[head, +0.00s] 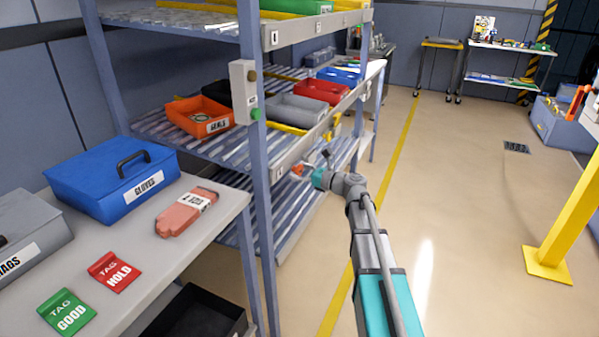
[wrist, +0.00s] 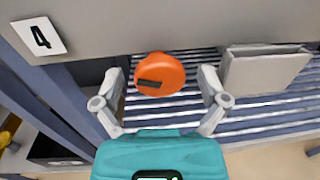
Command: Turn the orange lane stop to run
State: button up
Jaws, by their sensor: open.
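The orange lane stop (wrist: 172,68) is a round knob with a dark bar marking, on the grey front rail of the rack. In the wrist view it lies between the two fingers of my gripper (wrist: 160,82). The fingers are open, one on each side, with gaps to the knob. The dark mark runs nearly level across its lower left. No run or stop wording is readable. In the head view the orange lane stop (head: 297,169) shows small at the lower rack rail, beside my gripper (head: 308,168).
A grey box-like part (wrist: 262,70) sits to the right. The rack post (head: 258,180) stands left of my gripper. The aisle floor (head: 460,200) is clear to the right.

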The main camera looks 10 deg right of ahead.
grip_shut()
jog(key=shift+a, duration=0.3)
dwell(0.5)
